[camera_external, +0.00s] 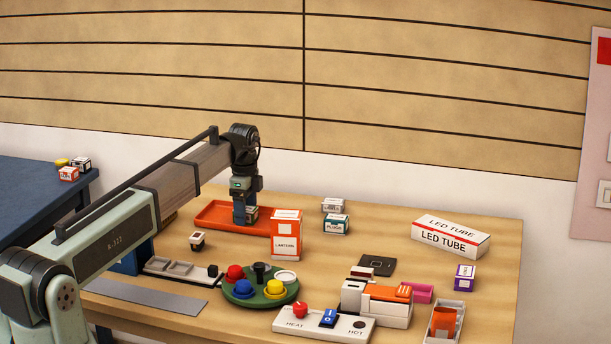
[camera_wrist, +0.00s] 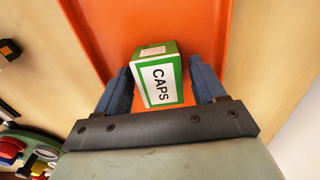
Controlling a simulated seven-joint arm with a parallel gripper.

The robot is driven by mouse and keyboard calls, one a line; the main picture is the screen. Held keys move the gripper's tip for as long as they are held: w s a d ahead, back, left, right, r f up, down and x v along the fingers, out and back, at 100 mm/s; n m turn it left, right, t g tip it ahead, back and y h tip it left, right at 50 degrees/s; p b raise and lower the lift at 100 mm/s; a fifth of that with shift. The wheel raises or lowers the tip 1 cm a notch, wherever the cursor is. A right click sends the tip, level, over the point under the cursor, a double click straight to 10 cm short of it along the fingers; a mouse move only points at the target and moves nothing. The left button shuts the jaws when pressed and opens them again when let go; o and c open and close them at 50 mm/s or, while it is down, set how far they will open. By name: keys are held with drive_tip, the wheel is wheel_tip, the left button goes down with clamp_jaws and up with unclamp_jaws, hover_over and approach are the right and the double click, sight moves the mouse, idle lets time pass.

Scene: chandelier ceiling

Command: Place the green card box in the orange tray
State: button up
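The green card box (camera_wrist: 158,80), with a white label reading CAPS, is between my gripper's two fingers in the wrist view. It also shows in the external view (camera_external: 252,213), partly hidden by my gripper. The orange tray (camera_external: 212,216) lies on the table, and its orange floor shows behind the box in the wrist view (camera_wrist: 110,25). My gripper (camera_wrist: 160,78) points down over the tray, low by its floor. Its blue fingers stand either side of the box with narrow gaps, so it looks open. The box appears to be in the tray.
An orange-and-white lantern box (camera_external: 286,235) stands close at the tray's right front. Small boxes (camera_external: 334,223) stand to its right. A green disc with coloured knobs (camera_external: 260,288) and a black-knobbed block (camera_external: 184,269) are in front. A LED tube box (camera_external: 450,237) lies at right.

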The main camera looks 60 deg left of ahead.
drive_tip(key=shift+o, duration=0.3)
drive_tip(key=shift+r, duration=0.1)
wheel_tip(320, 180, up, 12)
idle(0.5)
drive_tip(key=shift+o, duration=0.3)
